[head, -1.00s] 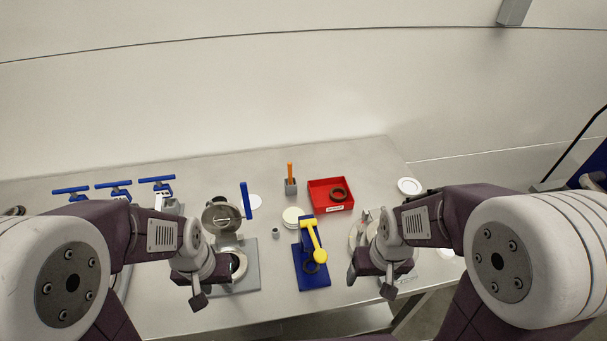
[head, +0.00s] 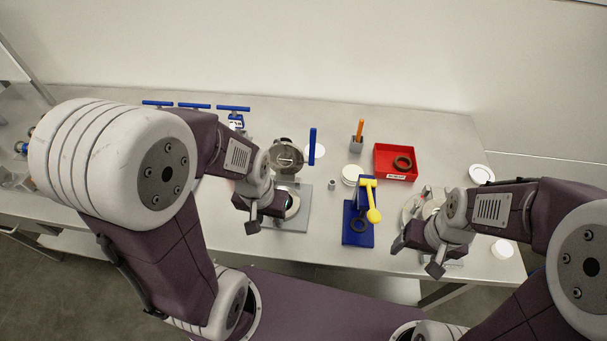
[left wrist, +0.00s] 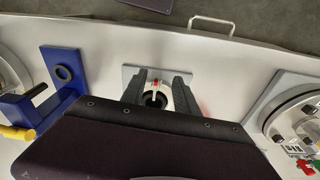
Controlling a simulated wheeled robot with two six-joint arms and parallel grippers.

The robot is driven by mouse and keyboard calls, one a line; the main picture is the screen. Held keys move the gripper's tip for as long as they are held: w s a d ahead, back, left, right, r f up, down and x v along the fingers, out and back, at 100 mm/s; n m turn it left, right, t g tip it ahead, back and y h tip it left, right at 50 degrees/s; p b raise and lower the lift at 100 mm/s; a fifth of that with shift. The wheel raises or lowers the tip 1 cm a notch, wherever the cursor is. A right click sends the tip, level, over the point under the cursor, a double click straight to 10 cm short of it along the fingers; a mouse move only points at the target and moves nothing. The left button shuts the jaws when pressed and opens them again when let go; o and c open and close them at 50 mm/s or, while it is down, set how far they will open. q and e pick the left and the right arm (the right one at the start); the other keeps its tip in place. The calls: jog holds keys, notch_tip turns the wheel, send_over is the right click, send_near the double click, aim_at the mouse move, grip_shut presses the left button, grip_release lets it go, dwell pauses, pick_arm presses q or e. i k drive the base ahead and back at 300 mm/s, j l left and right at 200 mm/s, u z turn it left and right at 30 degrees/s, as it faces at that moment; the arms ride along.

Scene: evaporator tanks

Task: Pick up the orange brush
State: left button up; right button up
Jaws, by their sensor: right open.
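The orange brush (head: 360,130) stands upright in a small grey holder (head: 356,146) at the back middle of the table in the head view. It does not show in the left wrist view. My left gripper (head: 256,208) is to the left of the brush and nearer to me, well apart from it. In the left wrist view its two fingers (left wrist: 158,78) are apart, with nothing held between them. My right gripper (head: 421,252) is open near the front edge, to the right of the brush and nearer to me.
A red bin (head: 382,174) holding a dark ring stands right of the brush. A steel vessel with a blue handle (head: 313,147) is to its left. A blue stand with a yellow lever (head: 373,213) is in front. A white plate (head: 482,173) lies at the right.

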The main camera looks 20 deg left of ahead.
aim_at(362, 123)
jog(key=l+z, duration=0.1)
jog(key=l, duration=0.35)
jog(key=i+l, duration=0.15)
jog(key=l, duration=0.25)
jog(key=i+l+z, duration=0.15)
jog(key=l, duration=0.3)
jog(key=l+z, duration=0.1)
jog(key=l, duration=0.3)
jog(key=i, duration=0.05)
